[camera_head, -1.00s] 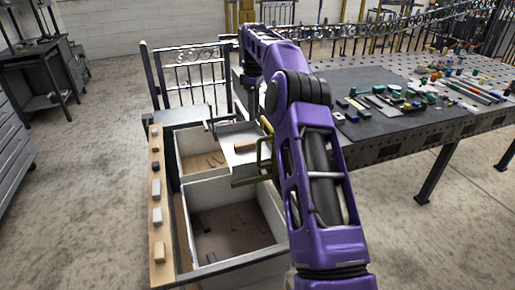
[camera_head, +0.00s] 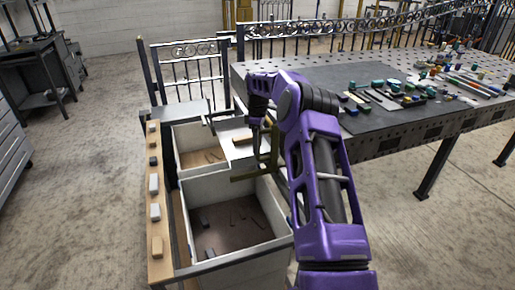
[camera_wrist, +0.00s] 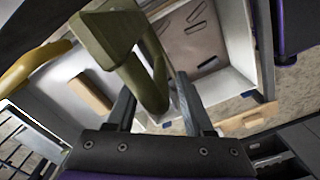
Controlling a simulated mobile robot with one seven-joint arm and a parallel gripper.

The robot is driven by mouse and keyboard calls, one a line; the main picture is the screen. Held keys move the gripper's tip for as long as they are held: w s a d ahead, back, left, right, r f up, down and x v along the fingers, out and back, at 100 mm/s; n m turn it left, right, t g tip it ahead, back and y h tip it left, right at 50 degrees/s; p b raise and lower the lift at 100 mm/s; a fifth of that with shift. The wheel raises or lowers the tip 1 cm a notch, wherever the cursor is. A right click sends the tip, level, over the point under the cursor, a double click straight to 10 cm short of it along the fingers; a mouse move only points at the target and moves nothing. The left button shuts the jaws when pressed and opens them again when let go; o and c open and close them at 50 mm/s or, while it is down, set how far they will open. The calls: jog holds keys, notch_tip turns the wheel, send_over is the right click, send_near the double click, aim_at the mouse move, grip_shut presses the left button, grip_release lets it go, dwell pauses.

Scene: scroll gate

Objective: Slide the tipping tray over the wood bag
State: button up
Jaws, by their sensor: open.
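The pale tipping tray (camera_head: 232,132) sits across the two-part white bin, near the divider and toward its right side. An olive bar handle (camera_head: 262,150) stands at its right. In the wrist view the thick olive handle (camera_wrist: 150,75) rises between the two dark fingers of my gripper (camera_wrist: 158,103). The jaws are open around the handle, with a gap visible at the right finger. The front compartment (camera_head: 272,222) and the back compartment (camera_head: 182,158) are open-topped and hold small dark or brown pieces. I cannot tell which one is the wood bag.
A wooden rail (camera_head: 157,240) with several small blocks runs along the bin's left side. A long dark workbench (camera_head: 420,115) with many small coloured parts stands to the right. An iron gate (camera_head: 190,75) stands behind the bin.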

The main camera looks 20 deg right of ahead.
jog(key=shift+f, duration=0.75)
grip_shut()
dwell(0.9)
